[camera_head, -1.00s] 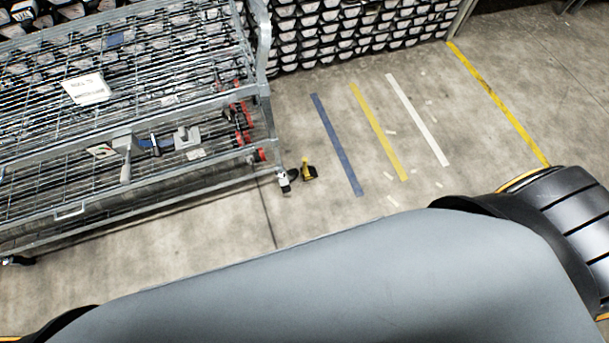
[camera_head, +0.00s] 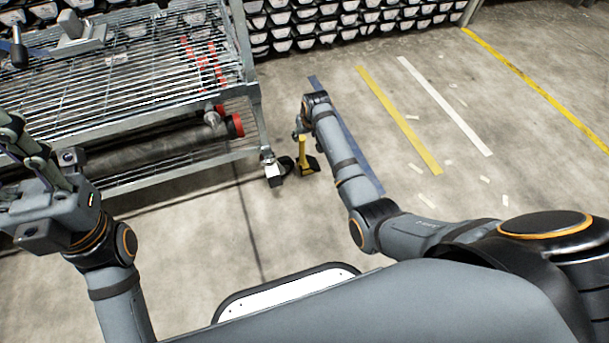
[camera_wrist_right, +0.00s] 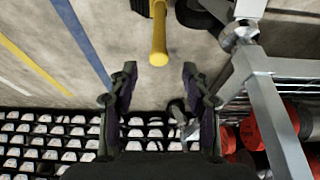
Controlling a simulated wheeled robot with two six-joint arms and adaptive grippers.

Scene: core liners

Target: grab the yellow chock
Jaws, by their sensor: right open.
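The yellow chock (camera_head: 303,154) stands on the floor beside the cart's wheel, with an upright yellow handle and a black base. In the right wrist view its handle (camera_wrist_right: 158,38) points toward my right gripper (camera_wrist_right: 159,72). That gripper is open and empty, and the handle end lies just beyond the gap between its fingertips. In the head view the right gripper (camera_head: 298,132) is small and partly hidden by its wrist, close to the handle's top. My left gripper (camera_head: 28,150) is at the left edge, over the cart side; its fingertips are partly cut off.
A metal wire-shelf cart (camera_head: 130,80) stands at the left, its caster (camera_head: 273,172) close to the chock. Red-ended cylinders (camera_head: 235,125) lie on its lower shelf. Racked trays (camera_head: 330,25) line the back.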

